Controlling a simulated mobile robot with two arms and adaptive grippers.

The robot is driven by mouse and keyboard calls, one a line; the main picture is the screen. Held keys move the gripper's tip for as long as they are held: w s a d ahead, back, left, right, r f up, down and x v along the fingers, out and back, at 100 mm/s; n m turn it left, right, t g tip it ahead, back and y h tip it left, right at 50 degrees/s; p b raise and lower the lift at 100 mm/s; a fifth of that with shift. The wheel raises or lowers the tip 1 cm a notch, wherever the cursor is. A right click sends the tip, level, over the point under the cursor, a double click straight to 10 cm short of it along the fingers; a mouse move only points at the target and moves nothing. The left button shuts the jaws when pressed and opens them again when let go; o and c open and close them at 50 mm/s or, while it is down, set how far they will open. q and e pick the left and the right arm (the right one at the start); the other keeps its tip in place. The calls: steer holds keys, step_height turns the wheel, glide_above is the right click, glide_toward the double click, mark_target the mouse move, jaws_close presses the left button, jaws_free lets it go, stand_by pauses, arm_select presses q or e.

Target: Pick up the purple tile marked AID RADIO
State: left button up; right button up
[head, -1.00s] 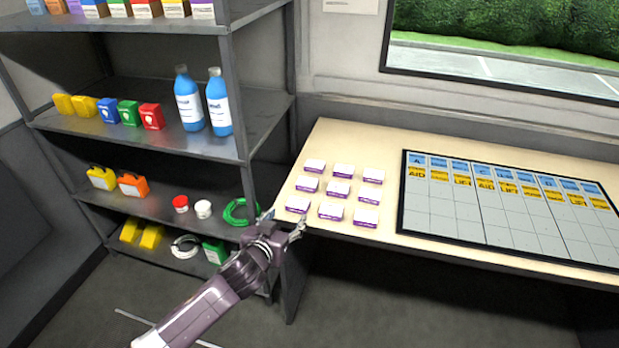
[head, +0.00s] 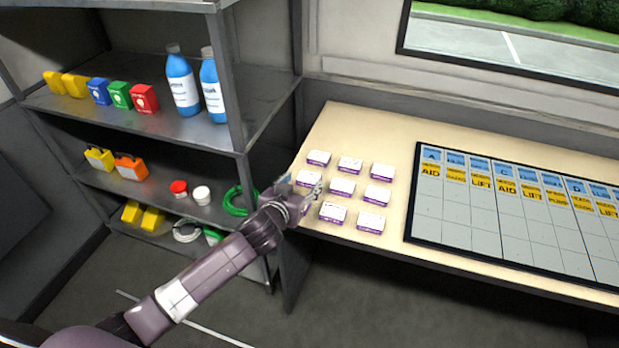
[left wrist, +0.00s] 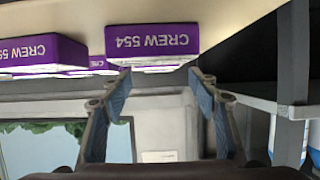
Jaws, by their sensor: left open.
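Several white-topped tiles with purple fronts, such as the middle one (head: 342,187), stand in rows on the pale table (head: 335,122). Their lettering is too small to read in the head view, so I cannot tell which is AID RADIO. My left gripper (head: 303,186) is open at the table's left edge, beside the tiles and partly covering the nearest left one. In the left wrist view, the picture is upside down and the open fingers (left wrist: 160,76) point toward a purple tile marked CREW 554 (left wrist: 152,42). Another CREW tile (left wrist: 42,53) is beside it. My right gripper is not in view.
A black-framed board (head: 520,225) with blue and yellow labels lies right of the tiles. A grey shelf unit (head: 190,135) stands left of the table, holding blue bottles (head: 182,80), small boxes and a green coil (head: 238,201). Bare table lies behind the tiles.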

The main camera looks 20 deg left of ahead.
mark_target(309, 177)
arm_select(q)
steer(key=shift+x, duration=2.85)
steer(key=shift+d+f, duration=0.1)
steer(key=shift+d, duration=0.05)
steer(key=shift+s, duration=0.1)
steer(key=c, duration=0.9)
